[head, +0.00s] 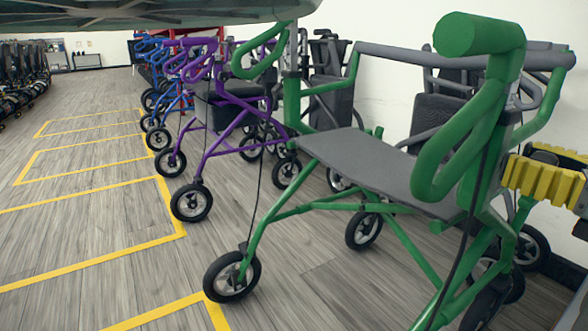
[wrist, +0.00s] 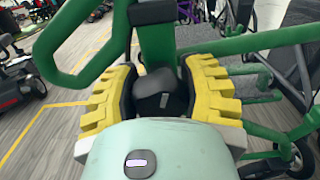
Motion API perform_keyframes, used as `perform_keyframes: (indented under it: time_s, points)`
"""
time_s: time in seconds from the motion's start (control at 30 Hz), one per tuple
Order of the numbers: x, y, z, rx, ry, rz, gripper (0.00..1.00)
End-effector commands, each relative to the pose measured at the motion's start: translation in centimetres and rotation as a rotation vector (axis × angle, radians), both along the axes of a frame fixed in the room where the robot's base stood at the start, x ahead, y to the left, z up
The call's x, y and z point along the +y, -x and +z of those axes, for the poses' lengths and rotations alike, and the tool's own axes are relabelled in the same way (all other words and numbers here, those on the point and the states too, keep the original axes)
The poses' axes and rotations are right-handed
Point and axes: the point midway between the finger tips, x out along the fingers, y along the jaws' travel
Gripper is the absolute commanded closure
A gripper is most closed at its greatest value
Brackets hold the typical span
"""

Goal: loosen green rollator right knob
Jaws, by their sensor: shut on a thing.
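The green rollator (head: 320,205) stands at the right of the head view, with a grey seat (head: 375,165) and thick green handles. Its green frame post also fills the top middle of the wrist view (wrist: 158,45). A dark knob (wrist: 160,94) sits at that post, between the yellow ridged fingers. My gripper (wrist: 160,84) is shut on this knob, with a finger on each side. In the head view, my gripper (head: 548,168) shows at the right edge, beside the rollator's near post; the knob is hidden there.
A purple rollator (head: 230,135) and blue rollators (head: 160,80) stand in a row behind. Dark folded chairs (head: 330,85) stand by the white wall. Yellow floor lines (head: 90,262) mark open floor on the left. Dark scooters (head: 22,75) line the far left.

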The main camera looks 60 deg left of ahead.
Motion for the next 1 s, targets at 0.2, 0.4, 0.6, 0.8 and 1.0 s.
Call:
perform_keyframes:
  time_s: [0.2, 0.4, 0.6, 0.8, 1.0]
  points:
    - [0.0, 0.0, 0.2, 0.001, -0.004, 0.001, 0.92]
    - [0.0, 0.0, 0.1, 0.001, -0.003, 0.001, 0.33]
    - [0.0, 0.0, 0.1, 0.001, -0.002, 0.0, 0.22]
    - [-0.2, 0.0, 0.1, 0.001, -0.001, -0.001, 0.22]
    - [-2.8, 0.0, 0.1, 0.0, -0.003, -0.007, 0.22]
